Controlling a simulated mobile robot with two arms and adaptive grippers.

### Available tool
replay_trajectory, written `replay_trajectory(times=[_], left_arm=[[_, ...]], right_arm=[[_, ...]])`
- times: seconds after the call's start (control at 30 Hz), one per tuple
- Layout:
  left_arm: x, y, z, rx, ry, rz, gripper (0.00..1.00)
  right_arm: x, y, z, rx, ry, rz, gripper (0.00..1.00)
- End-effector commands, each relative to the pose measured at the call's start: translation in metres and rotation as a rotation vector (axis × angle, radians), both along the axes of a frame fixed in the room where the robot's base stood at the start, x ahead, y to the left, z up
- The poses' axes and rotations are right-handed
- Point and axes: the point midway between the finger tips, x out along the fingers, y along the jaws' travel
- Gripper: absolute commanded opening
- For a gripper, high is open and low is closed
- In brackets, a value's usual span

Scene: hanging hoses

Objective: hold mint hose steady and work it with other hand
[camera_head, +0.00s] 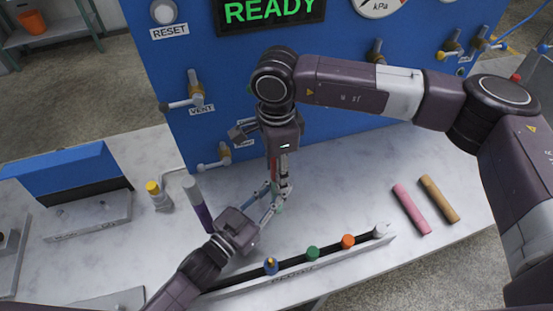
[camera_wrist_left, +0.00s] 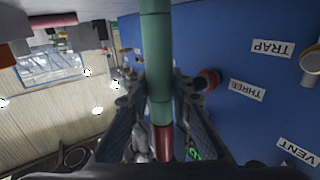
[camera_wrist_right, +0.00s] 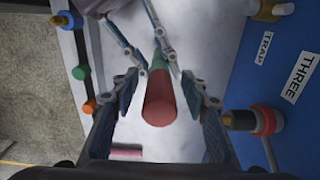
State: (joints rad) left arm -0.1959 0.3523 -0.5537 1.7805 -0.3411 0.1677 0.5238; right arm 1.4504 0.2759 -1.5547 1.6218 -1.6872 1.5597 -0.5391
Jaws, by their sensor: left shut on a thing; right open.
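The mint hose (camera_wrist_left: 156,55) runs between my left gripper's fingers in the left wrist view and has a red end section (camera_wrist_left: 164,142). My left gripper (camera_head: 270,203) is shut on the mint part. My right gripper (camera_head: 282,180) points down from above, close to the left one. In the right wrist view the red end (camera_wrist_right: 160,103) faces the camera between the right gripper's open fingers (camera_wrist_right: 165,90), with gaps on both sides. The left fingers show beyond it. In the head view the hose is small and partly hidden by both grippers.
A blue panel (camera_head: 350,110) with taps stands behind. A rail (camera_head: 222,288) with blue, green and orange knobs lies in front. A pink cylinder (camera_head: 411,209) and tan cylinder (camera_head: 439,199) lie right.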

Motion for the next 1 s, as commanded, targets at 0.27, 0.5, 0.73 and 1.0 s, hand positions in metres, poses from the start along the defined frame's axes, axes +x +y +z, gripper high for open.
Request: replay_trajectory(times=[0.27,0.5,0.73,1.0], left_arm=[[0.0002,-0.0001,0.0006,-0.001,-0.001,0.0,0.0],[0.0002,-0.0001,0.0006,-0.001,-0.001,0.0,0.0],[0.0002,-0.0001,0.0006,-0.001,-0.001,0.0,0.0],[0.0,-0.0001,0.0006,-0.001,-0.001,0.0,0.0]], right_arm=[[0.0,-0.0001,-0.0059,-0.001,0.0,0.0,0.42],[0.0,0.0,-0.0056,-0.001,0.0,0.0,0.26],[0.0001,0.0001,-0.0053,0.0,0.0,0.0,0.01],[0.0003,0.0002,-0.0044,0.0,-0.001,0.0,0.0]])
